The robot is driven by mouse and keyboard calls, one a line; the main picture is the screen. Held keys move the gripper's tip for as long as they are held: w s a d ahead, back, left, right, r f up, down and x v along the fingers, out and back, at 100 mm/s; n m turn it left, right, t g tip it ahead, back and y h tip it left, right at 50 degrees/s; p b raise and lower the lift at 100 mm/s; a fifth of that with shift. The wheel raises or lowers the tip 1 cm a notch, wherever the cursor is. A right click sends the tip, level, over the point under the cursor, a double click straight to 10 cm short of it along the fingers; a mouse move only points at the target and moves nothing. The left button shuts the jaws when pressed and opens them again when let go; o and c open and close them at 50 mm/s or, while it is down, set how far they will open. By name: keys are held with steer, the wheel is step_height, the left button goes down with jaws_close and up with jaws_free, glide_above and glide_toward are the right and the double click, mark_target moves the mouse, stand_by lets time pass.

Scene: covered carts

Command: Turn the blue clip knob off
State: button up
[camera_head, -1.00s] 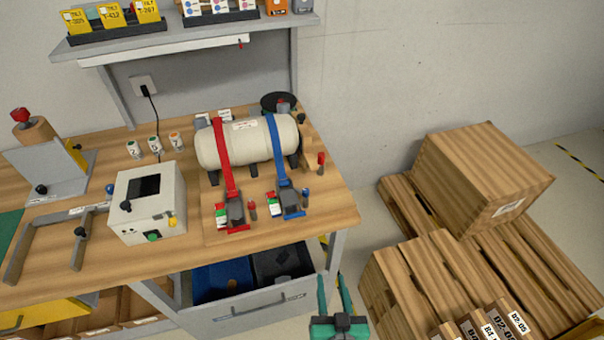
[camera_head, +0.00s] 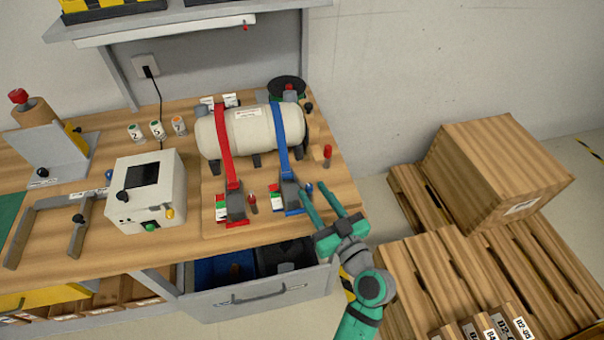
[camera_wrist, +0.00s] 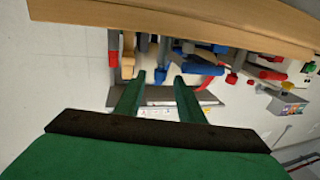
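A blue strap (camera_head: 281,141) runs over a cream tank (camera_head: 252,132) down to a dark clip (camera_head: 291,196) on a blue base at the bench's front right. A small blue knob (camera_head: 309,187) stands just right of that clip. My gripper (camera_head: 327,203) is open and empty, with its green fingers apart at the bench's front edge, close to the blue clip. In the wrist view my gripper (camera_wrist: 160,82) also shows open, with blue and red parts ahead and the wooden board edge above. Contact with the knob cannot be told.
A red strap (camera_head: 223,146) with its own clip (camera_head: 236,205) lies to the left. A red-topped post (camera_head: 327,153) stands right of the tank. A white control box (camera_head: 147,193) stands further left. An open drawer (camera_head: 262,293) juts out below. Wooden crates (camera_head: 490,175) fill the right.

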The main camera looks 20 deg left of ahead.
steer(key=x, duration=0.7)
steer(key=shift+w+a, duration=0.15)
steer(key=shift+w, duration=0.05)
jaws_close()
steer(key=shift+w, duration=0.1)
